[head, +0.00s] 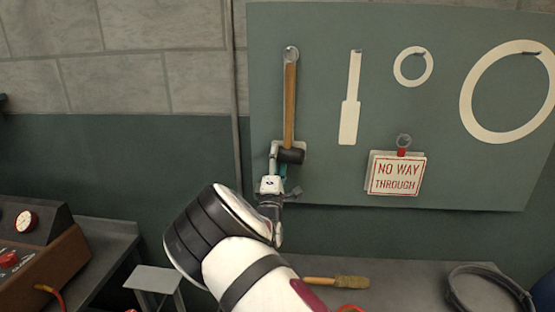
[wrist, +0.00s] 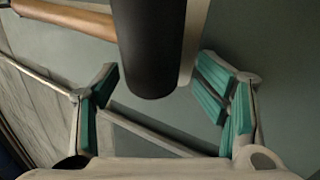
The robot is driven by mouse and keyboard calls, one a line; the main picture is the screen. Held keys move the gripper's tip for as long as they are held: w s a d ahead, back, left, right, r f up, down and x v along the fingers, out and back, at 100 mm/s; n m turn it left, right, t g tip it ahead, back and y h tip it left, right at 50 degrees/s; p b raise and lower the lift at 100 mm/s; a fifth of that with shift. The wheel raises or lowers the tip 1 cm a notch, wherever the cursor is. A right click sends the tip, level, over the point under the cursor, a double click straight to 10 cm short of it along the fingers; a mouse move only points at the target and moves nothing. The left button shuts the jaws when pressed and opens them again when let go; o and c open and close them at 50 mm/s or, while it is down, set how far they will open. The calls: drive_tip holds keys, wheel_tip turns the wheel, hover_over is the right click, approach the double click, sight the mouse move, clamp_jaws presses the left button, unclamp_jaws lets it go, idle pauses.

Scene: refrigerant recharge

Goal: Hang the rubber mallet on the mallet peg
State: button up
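The rubber mallet has a wooden handle (head: 289,105) and a black head (head: 291,156). It is upright against the board with its head down and the top of its handle at the mallet peg (head: 291,53). Whether the handle is hooked over the peg is too small to tell. In the wrist view the black head (wrist: 150,50) shows at top centre, with the handle (wrist: 65,18) running left. My gripper (head: 279,168) is at the head's lower left. Its teal-padded fingers (wrist: 165,100) are spread apart, with nothing pinched between them.
The green pegboard (head: 330,180) also holds a white tool outline (head: 350,105), two white ring outlines (head: 413,66) and a "NO WAY THROUGH" sign (head: 397,174). A control box (head: 35,255) stands left.

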drive_tip(key=v, duration=1.1)
drive_tip(key=w+d+r+m+g+h, duration=0.1)
drive_tip(key=w+d+m+g, duration=0.15)
drive_tip(key=d+m, duration=0.2)
drive_tip(key=w+d+r+m+g+h, duration=0.1)
drive_tip(key=d+r+m+g, duration=0.1)
drive_tip(key=d+m+g, duration=0.3)
drive_tip(key=s+d+r+m+g+y, duration=0.2)
drive_tip(key=s+d+r+m+g, duration=0.1)
drive_tip(key=s+d+r, duration=0.15)
drive_tip(key=s+d+r+m+g+y, duration=0.2)
drive_tip(key=s+d+r, duration=0.1)
drive_tip(key=s, duration=0.6)
drive_tip(key=s+d+r+m+g+y, duration=0.15)
drive_tip(key=s+r, duration=0.25)
drive_tip(key=s, duration=0.5)
drive_tip(key=s+d+m+g+h, duration=0.1)
drive_tip(key=s+d, duration=0.2)
drive_tip(key=s, duration=0.7)
drive_tip(key=s+d+f+m+g+h, duration=0.1)
drive_tip(key=s+d+g, duration=0.1)
drive_tip(key=s, duration=0.9)
drive_tip(key=shift+s+d+m+g, duration=0.3)
drive_tip(key=shift+d+m, duration=0.1)
drive_tip(key=shift+d, duration=0.5)
